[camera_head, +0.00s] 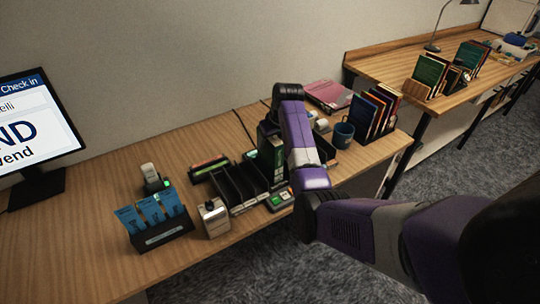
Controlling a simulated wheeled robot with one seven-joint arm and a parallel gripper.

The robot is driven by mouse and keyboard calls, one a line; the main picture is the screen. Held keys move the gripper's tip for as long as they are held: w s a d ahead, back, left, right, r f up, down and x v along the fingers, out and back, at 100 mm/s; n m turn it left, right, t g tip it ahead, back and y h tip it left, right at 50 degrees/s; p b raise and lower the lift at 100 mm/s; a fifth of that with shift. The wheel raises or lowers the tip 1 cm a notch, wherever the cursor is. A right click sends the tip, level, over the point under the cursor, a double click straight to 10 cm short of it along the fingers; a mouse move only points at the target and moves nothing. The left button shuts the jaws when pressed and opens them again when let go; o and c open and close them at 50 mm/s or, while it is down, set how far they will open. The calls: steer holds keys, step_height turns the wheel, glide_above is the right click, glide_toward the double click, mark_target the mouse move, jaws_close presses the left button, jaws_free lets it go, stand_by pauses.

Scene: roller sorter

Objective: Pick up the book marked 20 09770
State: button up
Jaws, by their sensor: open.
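No marking 20 09770 can be read on any book from here. A dark green book (272,158) stands upright by the black slotted sorter (226,188), just left of my purple forearm. Several books with dark, orange and red covers (374,112) stand in a rack at the right end of the near desk. Further books (430,72) stand in a wooden holder on the far desk. My arm reaches over the near desk, its black wrist joint above the green book. My gripper itself is not seen; the arm seems to hide it.
A monitor (38,130) stands at the left. A black holder with blue cards (158,226), a small metallic box (214,217), a blue mug (343,134) and pink folders (328,95) are on the desk. A lamp (440,28) stands on the far desk. Carpet lies clear in front.

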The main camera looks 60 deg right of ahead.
jaws_close()
steer(key=shift+r, duration=0.15)
stand_by(1.2)
